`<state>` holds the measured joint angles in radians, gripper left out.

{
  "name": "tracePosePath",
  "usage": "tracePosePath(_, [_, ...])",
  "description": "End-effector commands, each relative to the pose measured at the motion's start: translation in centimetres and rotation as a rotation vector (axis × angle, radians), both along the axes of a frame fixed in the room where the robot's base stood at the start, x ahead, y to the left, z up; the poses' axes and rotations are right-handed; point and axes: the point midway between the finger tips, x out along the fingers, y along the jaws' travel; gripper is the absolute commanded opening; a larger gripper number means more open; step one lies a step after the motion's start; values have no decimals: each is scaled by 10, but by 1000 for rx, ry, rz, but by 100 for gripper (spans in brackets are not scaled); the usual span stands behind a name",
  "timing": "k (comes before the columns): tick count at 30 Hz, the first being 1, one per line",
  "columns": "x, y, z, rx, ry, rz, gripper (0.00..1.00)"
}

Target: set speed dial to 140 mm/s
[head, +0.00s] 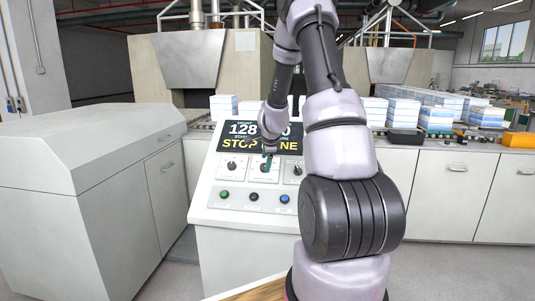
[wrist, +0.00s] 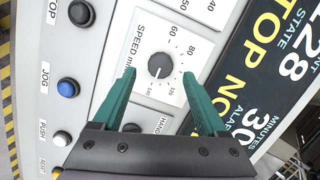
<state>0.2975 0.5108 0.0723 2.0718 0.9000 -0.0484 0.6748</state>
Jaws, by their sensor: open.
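The speed dial (wrist: 160,65) is a round black knob on a white plate labelled SPEED mm/s, with printed numbers such as 60, 80, 120 and 140 around it. A pale pointer mark shows on the knob, but I cannot tell exactly which number it indicates. My gripper (wrist: 160,74) is open, with one teal finger on each side of the dial in the picture. I see no finger touching it, and its height above the panel is unclear. In the head view my gripper (head: 269,153) is over the middle dial plate, largely covering the dial.
The sloped control panel (head: 211,190) has a black dial (head: 231,164) on the left, another (head: 297,170) on the right, and green, black and blue buttons below. A display (head: 240,143) above shows yellow STOP text. A grey cabinet (head: 110,215) stands at left.

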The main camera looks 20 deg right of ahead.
Motion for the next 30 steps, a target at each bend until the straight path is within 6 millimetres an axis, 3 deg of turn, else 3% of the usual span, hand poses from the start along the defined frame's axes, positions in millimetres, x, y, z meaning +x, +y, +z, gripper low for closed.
tracePosePath(3, [-14,6,26,-4,-5,3,75])
tracePosePath(12, [-36,10,58,-3,-1,3,75])
tracePosePath(30, [-44,11,68,0,0,0,75])
